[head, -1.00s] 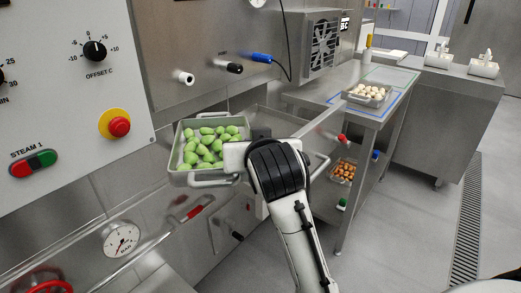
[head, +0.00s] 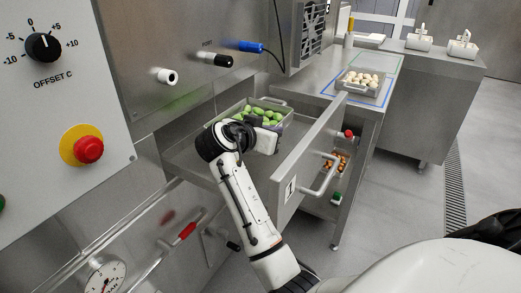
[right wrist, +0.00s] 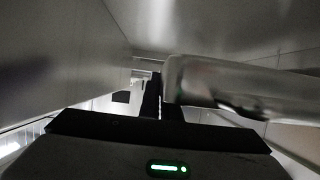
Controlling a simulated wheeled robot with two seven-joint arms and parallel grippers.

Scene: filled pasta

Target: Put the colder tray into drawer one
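The metal tray of green filled pasta (head: 287,116) is inside or just over drawer one (head: 308,150), which stands open with a "1" on its front. I cannot tell whether the tray touches the drawer floor. My right gripper (head: 259,128) is at the tray's near side, its black fingers close together, seemingly on the near handle, which the arm hides. In the right wrist view the fingers (right wrist: 157,97) sit beside a pale, blurred metal edge. A second tray with whitish pasta (head: 361,80) stands on the bench inside a blue outline. My left gripper is out of view.
A tray of orange-brown pieces (head: 337,160) is on the lower shelf behind the drawer front. The steel bench (head: 330,85) has a green outline behind the blue one. A control panel (head: 60,120) with a red button is at the left. Open floor lies at the right.

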